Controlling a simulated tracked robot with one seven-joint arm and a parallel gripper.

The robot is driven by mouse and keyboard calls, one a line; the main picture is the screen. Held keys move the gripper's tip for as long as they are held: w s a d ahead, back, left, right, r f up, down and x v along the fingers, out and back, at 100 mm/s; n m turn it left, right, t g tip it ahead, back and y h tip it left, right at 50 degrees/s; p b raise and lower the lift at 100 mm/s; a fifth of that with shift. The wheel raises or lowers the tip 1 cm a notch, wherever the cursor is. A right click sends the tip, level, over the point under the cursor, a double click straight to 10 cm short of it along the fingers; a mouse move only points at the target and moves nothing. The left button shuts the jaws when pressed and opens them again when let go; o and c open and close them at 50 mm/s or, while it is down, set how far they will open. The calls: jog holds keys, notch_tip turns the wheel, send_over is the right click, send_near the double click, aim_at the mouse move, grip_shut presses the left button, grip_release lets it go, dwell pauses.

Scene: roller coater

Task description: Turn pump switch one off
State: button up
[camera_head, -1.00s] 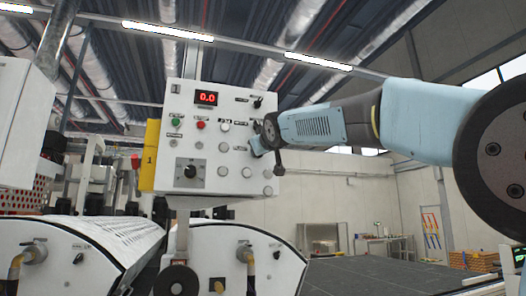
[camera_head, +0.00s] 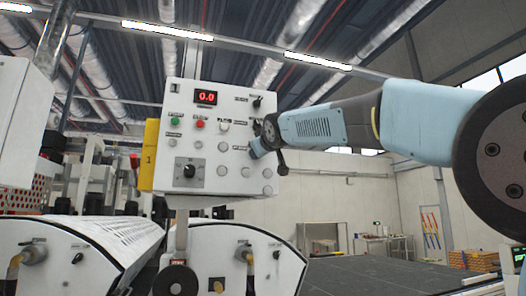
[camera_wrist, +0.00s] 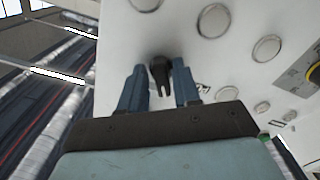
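The white control panel (camera_head: 215,150) stands ahead with a red display reading 0.0, buttons and switches. My gripper (camera_head: 256,148) is at the panel's right side, partly hiding it. In the wrist view my gripper (camera_wrist: 160,82) has its two blue-grey fingers apart, one on each side of a small black switch knob (camera_wrist: 160,70) on the panel. Small gaps seem to show beside the knob; contact cannot be told. This knob is hidden behind my gripper in the head view. Another black switch (camera_head: 258,101) shows at the panel's upper right. I cannot read which label is pump one.
Round buttons (camera_wrist: 267,47) lie close to the fingers in the wrist view. A large black selector (camera_head: 190,167) is low on the panel. A yellow plate (camera_head: 149,155) is on its left edge. White roller housings (camera_head: 245,245) stand below.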

jog(key=shift+o, duration=0.7)
jog(key=shift+w+f, duration=0.1)
jog(key=v, duration=1.4)
jog(key=shift+a, duration=0.1)
